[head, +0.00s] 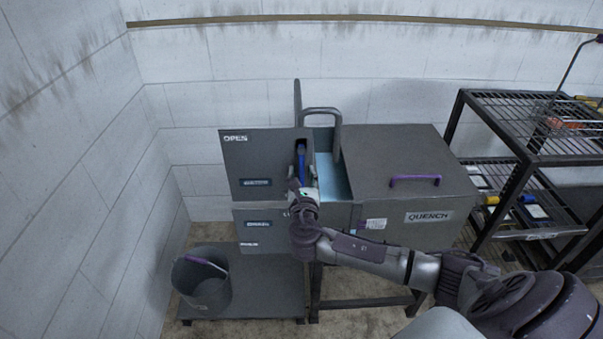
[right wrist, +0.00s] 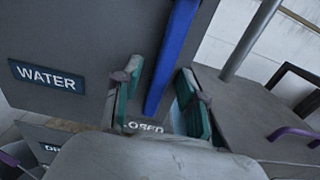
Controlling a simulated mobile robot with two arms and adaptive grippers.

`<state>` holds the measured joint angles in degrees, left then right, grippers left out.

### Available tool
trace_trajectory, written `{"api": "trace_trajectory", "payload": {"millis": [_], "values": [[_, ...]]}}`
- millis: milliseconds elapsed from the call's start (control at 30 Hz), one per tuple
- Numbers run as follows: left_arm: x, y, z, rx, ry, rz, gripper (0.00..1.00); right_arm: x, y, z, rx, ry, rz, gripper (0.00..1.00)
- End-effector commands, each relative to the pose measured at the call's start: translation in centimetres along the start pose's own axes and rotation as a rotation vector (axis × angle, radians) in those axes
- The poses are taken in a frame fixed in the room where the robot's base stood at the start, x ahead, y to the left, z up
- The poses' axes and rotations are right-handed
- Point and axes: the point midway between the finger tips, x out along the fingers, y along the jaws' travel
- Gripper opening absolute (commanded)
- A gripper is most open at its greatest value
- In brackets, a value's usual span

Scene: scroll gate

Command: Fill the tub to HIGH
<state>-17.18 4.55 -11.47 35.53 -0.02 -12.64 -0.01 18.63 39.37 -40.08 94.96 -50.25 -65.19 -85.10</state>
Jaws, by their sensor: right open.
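The quench tub (head: 372,205) is a grey box with a purple-handled lid over its right part. Its open left part shows a pale blue inside (head: 334,180), under a grey bent spout (head: 323,112). A blue lever (head: 301,160) stands upright beside a grey panel marked OPEN (head: 250,155). My right gripper (head: 302,188) is at the lever's lower part. In the right wrist view its green-padded fingers (right wrist: 160,98) are open, one on each side of the blue lever (right wrist: 172,58). The panel's WATER label (right wrist: 47,77) shows left; a partly hidden CLOSED mark is below. HIGH is not readable.
A grey bucket (head: 202,283) stands on a low platform (head: 262,270) at left. A dark wire rack (head: 515,125) with trays and small items stands at right. White block walls close the left and back. My right arm crosses the front of the tub.

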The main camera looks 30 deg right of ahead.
Motion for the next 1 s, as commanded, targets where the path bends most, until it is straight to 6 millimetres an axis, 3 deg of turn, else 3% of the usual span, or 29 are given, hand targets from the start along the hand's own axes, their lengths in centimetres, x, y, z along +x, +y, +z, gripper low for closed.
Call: {"api": "trace_trajectory", "payload": {"millis": [333,600,1000], "values": [[-0.01,0.01,-0.04,0.0,0.0,0.0,0.4,0.45,0.03,-0.06,0.001,0.002,0.001,0.42],[-0.01,0.01,-0.05,0.0,0.001,0.0,0.4,0.43,0.03,-0.05,0.001,0.002,0.001,0.0],[0.01,0.01,-0.05,0.0,0.001,0.0,0.4,0.41,0.06,-0.06,0.005,0.002,0.001,0.0]]}}
